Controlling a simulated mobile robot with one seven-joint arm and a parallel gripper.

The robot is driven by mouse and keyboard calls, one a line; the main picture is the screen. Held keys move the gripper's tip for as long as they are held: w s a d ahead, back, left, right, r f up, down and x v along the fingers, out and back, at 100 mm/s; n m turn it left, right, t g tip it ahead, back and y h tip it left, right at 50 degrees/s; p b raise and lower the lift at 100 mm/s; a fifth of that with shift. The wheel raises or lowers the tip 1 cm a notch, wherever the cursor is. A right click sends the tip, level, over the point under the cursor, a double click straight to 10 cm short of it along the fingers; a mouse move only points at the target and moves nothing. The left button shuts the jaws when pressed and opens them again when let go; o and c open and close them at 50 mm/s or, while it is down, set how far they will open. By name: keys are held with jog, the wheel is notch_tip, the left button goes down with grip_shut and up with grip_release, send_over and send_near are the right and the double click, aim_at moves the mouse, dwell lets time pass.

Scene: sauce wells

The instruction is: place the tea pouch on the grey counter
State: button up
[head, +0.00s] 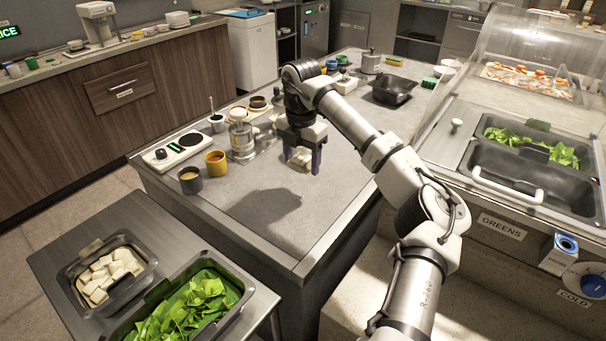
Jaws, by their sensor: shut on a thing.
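My gripper (302,161) points down over the grey counter (325,205), right of the glass jars. Its two dark purple fingers are shut on a small pale cream packet, which looks like the tea pouch (300,156). The fingers and the gripper body hide part of it. I cannot tell whether the pouch touches the counter or hangs just above it. Bare counter lies around and in front of the gripper, with the arm's shadow on it.
A yellow mug (215,163), a dark mug (190,180) and a glass jar (241,140) stand to the left. A white hob unit (178,150) is at the left edge. A black tray (393,90) sits behind right. The front of the counter is clear.

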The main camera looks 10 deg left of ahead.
aim_at(302, 158)
jog(key=shift+f+p, duration=0.65)
jog(key=shift+f, duration=2.95)
jog(key=shift+f, duration=0.15)
jog(key=o, duration=1)
notch_tip(302, 158, up, 12)
jog(key=shift+r+b, duration=0.15)
jog(key=shift+b, duration=1.05)
